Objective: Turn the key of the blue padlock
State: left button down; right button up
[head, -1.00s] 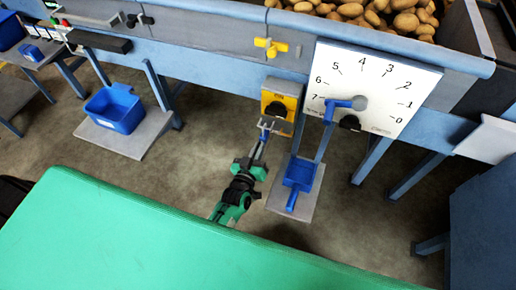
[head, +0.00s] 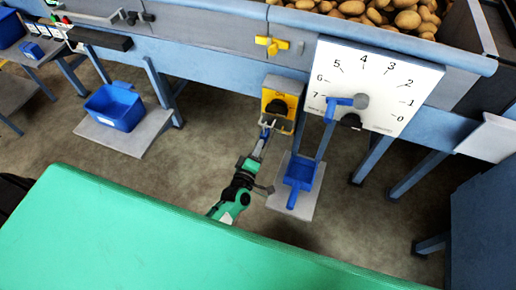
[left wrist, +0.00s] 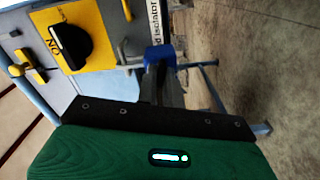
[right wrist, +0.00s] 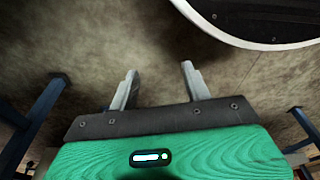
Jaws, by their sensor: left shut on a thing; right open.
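The blue padlock (left wrist: 160,54) hangs at a grey metal bar beside the yellow isolator plate in the left wrist view. My left gripper (left wrist: 163,76) reaches it from below, with its dark fingers closed just under the blue body. The key is hidden between the fingertips, so its angle cannot be seen. In the head view my left gripper (head: 265,134) is at the lower left of the yellow isolator (head: 283,90), and the padlock is small and mostly covered. My right gripper (right wrist: 158,88) is open and empty above the floor, outside the head view.
The isolator's black knob (left wrist: 71,46) is close to the padlock. A white dial board (head: 400,80) with a blue pointer stands to the right. A yellow valve handle (head: 272,45) is above. Green surface (head: 150,235) fills the foreground.

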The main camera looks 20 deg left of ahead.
pick_arm(q)
jog(key=shift+n+b, duration=0.45)
jog(key=shift+n, duration=1.45)
pick_arm(e)
jog(key=shift+w+a+r, duration=0.2)
jog(key=shift+w+r, duration=0.15)
jog(key=shift+r, duration=0.45)
jog(key=shift+w+a+r, duration=0.15)
jog(key=shift+w+r, duration=0.2)
jog(key=shift+r, duration=0.4)
pick_arm(q)
jog(key=c, duration=1.5)
grip_release()
jog(key=shift+c, duration=0.2)
jog(key=s, duration=1.3)
jog(key=shift+s+a+b, duration=0.3)
jog(key=shift+s+b, duration=0.05)
jog(key=shift+s, duration=0.05)
pick_arm(e)
jog(key=shift+a+r, duration=0.15)
jog(key=shift+r, duration=0.9)
jog(key=shift+w, duration=0.2)
